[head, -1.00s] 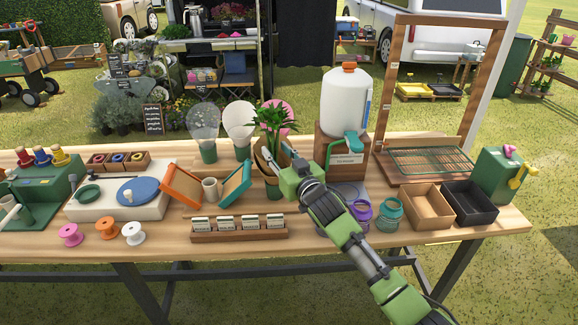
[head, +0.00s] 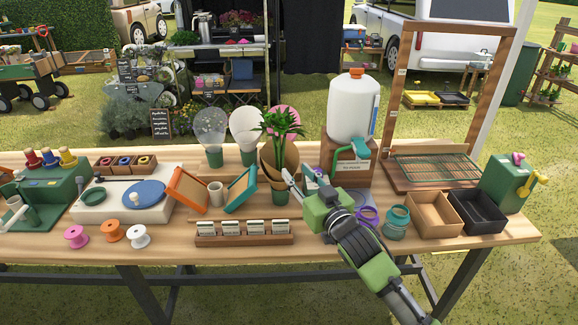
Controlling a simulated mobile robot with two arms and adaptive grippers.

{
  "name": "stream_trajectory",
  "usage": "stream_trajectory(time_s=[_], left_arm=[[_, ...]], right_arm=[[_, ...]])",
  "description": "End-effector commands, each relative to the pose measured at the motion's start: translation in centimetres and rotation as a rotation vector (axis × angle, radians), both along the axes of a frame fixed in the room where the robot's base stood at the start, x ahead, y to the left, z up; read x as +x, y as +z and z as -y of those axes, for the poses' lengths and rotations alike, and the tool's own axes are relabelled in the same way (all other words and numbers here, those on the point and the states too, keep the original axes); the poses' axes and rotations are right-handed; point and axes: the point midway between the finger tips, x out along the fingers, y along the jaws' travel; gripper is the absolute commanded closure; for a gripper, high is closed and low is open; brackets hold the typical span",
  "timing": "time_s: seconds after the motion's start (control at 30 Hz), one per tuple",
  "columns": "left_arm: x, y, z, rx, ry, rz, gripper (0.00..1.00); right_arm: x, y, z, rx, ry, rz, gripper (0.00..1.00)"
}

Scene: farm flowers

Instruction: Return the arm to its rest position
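My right gripper (head: 303,180) is at the middle of the table, in front of the white dispenser and just right of a plant in a brown paper wrap (head: 279,152). Its fingers point up and to the left, and they look spread with nothing visible between them. My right arm comes in from the lower right over the table's front edge. My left gripper is not in the head view.
A white dispenser (head: 352,108) stands on a wooden box behind the gripper. A purple ring (head: 367,215) and a teal jar (head: 396,222) are close on the right. A card rack (head: 244,240) is at front left. An upright wooden frame (head: 387,95) stands at back right.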

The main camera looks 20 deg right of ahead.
Motion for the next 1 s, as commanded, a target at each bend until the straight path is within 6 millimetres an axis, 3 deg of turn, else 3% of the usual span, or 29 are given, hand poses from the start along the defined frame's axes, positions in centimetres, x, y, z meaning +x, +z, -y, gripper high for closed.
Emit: stream_trajectory(time_s=[0.17, 0.27, 0.33, 0.47, 0.5, 0.6, 0.8, 1.0], left_arm=[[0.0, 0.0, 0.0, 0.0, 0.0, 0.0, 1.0], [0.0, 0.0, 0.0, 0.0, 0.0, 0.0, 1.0], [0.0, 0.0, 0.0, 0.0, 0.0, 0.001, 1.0], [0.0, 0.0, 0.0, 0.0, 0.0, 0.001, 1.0], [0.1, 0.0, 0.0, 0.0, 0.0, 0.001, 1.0], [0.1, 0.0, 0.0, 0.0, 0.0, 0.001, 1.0], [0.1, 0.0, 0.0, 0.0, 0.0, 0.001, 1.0], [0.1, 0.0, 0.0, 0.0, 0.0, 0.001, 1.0]], right_arm=[[-0.3, -0.6, -0.1, -0.002, -0.002, -0.016, 0.68], [-1.9, -3.2, -0.5, -0.011, -0.015, -0.093, 0.68], [-4.1, -6.3, -1.0, -0.025, -0.029, -0.192, 0.68], [-10.7, -13.2, -1.8, -0.067, -0.05, -0.442, 0.68], [-13.1, -15.1, -2.1, -0.081, -0.053, -0.521, 0.68], [-18.9, -18.7, -2.5, -0.115, -0.051, -0.703, 0.68], [-27.9, -22.3, -3.0, -0.161, -0.029, -0.957, 0.68], [-34.9, -23.7, -3.4, -0.188, 0.002, -1.14, 0.68]])
